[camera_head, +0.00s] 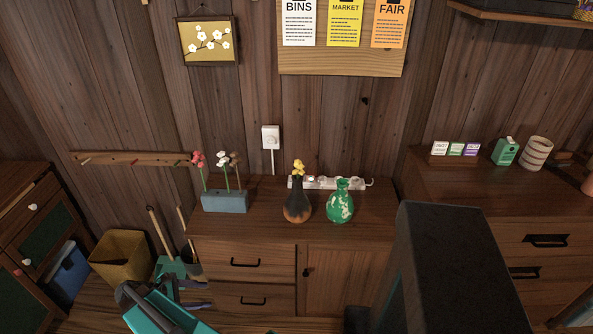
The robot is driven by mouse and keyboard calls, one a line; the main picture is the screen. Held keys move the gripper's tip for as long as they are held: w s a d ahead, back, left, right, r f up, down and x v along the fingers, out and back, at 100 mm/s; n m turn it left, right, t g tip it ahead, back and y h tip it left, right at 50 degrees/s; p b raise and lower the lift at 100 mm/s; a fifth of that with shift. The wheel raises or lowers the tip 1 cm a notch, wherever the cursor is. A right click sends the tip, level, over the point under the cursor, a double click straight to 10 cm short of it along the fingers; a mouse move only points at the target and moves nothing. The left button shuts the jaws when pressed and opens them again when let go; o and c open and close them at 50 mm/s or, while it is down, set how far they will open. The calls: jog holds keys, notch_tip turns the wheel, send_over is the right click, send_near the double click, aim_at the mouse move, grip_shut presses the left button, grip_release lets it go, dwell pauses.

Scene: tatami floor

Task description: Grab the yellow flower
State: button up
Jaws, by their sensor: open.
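The yellow flower (299,168) stands upright in a dark vase (297,207) with an orange-brown base, on top of the wooden cabinet (250,230). Its stem is mostly hidden inside the vase. My gripper (209,294) is at the lower left, in front of the cabinet drawers and below the cabinet top. Its two dark fingers are apart with nothing seen between them. It is well to the left of and lower than the yellow flower, not touching it.
A green-and-white vase (340,203) stands close to the right of the dark vase. A blue planter (225,202) with pink, white and brown flowers is at the left. A white power strip (328,183) lies behind. A yellow bin (120,257) stands at the far left.

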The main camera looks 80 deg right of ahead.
jog(key=s+d+r+n+g+h, duration=0.1)
jog(key=s+d+r+g, duration=0.15)
jog(key=d+r, duration=0.55)
jog(key=s+d+r+g+h, duration=0.1)
jog(key=s+d+r, duration=0.4)
jog(key=d, duration=0.4)
jog(key=g, duration=0.6)
send_near(294, 167)
jog(key=shift+s+d+f+t, duration=0.15)
jog(key=shift+s+d+t, duration=0.1)
jog(key=shift+s+d, duration=0.35)
jog(key=shift+s, duration=0.1)
jog(key=shift+p+x, duration=1.35)
jog(key=shift+x, duration=2.8)
jog(key=shift+d, duration=0.1)
